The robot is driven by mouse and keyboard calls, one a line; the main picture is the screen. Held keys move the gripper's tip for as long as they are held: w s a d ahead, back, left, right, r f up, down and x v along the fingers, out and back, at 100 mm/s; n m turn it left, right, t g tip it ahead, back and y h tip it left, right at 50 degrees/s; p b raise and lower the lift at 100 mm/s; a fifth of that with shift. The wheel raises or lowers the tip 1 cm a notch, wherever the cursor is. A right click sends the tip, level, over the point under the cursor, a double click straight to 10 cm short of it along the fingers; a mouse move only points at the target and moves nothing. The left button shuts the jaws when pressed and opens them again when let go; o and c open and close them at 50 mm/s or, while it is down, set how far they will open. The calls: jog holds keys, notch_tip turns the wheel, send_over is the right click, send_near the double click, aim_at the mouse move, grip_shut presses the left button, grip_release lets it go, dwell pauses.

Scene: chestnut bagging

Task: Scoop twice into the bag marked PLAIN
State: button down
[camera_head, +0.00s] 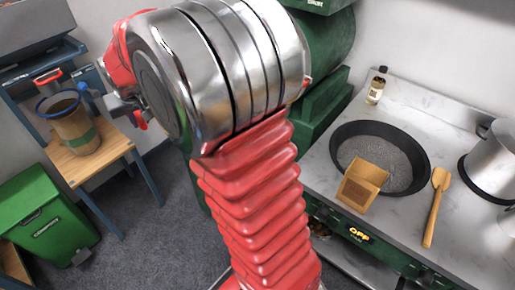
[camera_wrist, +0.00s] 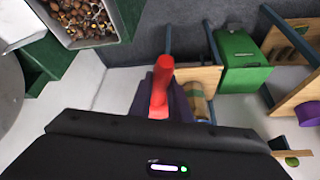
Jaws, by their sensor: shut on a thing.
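A brown paper bag (camera_head: 74,128) with a blue rim and a green band stands upright on a small wooden stool at the left of the head view. Its marking is not readable. My gripper (camera_head: 128,108) is right of the bag, partly hidden behind my arm. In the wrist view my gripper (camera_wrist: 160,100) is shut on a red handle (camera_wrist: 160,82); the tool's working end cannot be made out. A metal tray of chestnuts (camera_wrist: 122,22) shows at the upper left there. A tan box-shaped scoop (camera_head: 358,192) rests at the dark pan's front edge.
A green bin (camera_head: 45,215) stands on the floor beside the wooden stool (camera_head: 105,152). The counter at right holds a dark pan (camera_head: 421,160), a wooden spatula (camera_head: 436,205), a small bottle (camera_head: 376,90) and a steel pot (camera_head: 492,160). Grey floor lies between.

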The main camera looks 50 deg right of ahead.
jog(key=s+d+f+n+g, duration=0.1)
jog(key=s+d+f, duration=0.4)
jog(key=s+d, duration=0.3)
jog(key=s+d+f+n+g+y, duration=0.1)
jog(key=s+d+f+g, duration=0.1)
jog(key=s+d+f, duration=0.3)
jog(key=s+d+f+n+g, duration=0.1)
jog(key=s+d+f+g, duration=0.1)
jog(key=s+d+f, duration=0.4)
jog(key=s+d, duration=0.5)
jog(key=d, duration=0.2)
jog(key=shift+s, duration=0.2)
jog(key=shift+f, duration=0.25)
